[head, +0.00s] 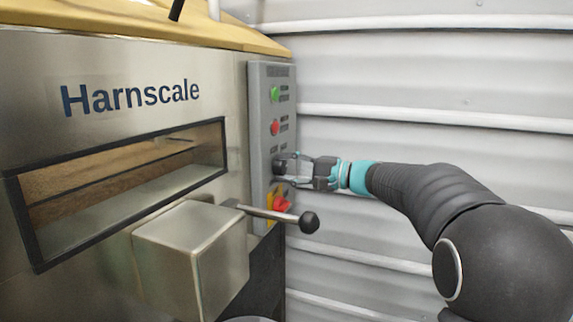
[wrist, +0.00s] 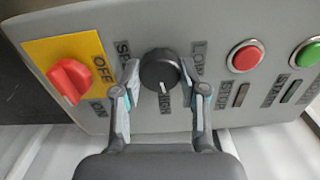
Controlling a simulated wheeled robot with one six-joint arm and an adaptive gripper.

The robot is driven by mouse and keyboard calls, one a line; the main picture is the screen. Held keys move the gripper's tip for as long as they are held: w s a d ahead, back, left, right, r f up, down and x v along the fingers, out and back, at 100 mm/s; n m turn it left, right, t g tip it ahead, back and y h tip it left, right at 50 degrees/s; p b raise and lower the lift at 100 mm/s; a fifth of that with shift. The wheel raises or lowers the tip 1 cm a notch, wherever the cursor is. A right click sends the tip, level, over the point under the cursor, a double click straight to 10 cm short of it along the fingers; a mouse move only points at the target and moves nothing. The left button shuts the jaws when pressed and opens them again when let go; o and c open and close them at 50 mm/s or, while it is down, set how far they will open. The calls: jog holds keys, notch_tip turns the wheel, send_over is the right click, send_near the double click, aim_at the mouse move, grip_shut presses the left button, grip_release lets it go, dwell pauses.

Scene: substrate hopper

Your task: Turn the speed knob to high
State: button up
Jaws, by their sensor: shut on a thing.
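The black speed knob (wrist: 160,68) is on the grey control panel (head: 258,100). In the wrist view, its white pointer mark is at the lower edge, toward the partly hidden HIGH label (wrist: 165,98). The LOW label (wrist: 198,60) is to the right of the knob, and the SPEED label (wrist: 122,55) is to its left. My gripper (wrist: 162,88) is shut on the knob, one finger on each side.
A red OFF/ON switch (wrist: 70,82) on a yellow plate is beside the knob. Red (wrist: 245,56) and green (wrist: 307,52) buttons are on the other side. In the head view, a lever with a black ball (head: 308,222) sticks out below my gripper. A corrugated wall (head: 420,75) stands behind.

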jog(key=shift+m+p, duration=0.35)
jog(key=shift+m, duration=0.45)
jog(key=o, duration=1.1)
jog(key=shift+o, duration=0.2)
jog(key=v, duration=1.2)
jog(key=shift+w, duration=0.1)
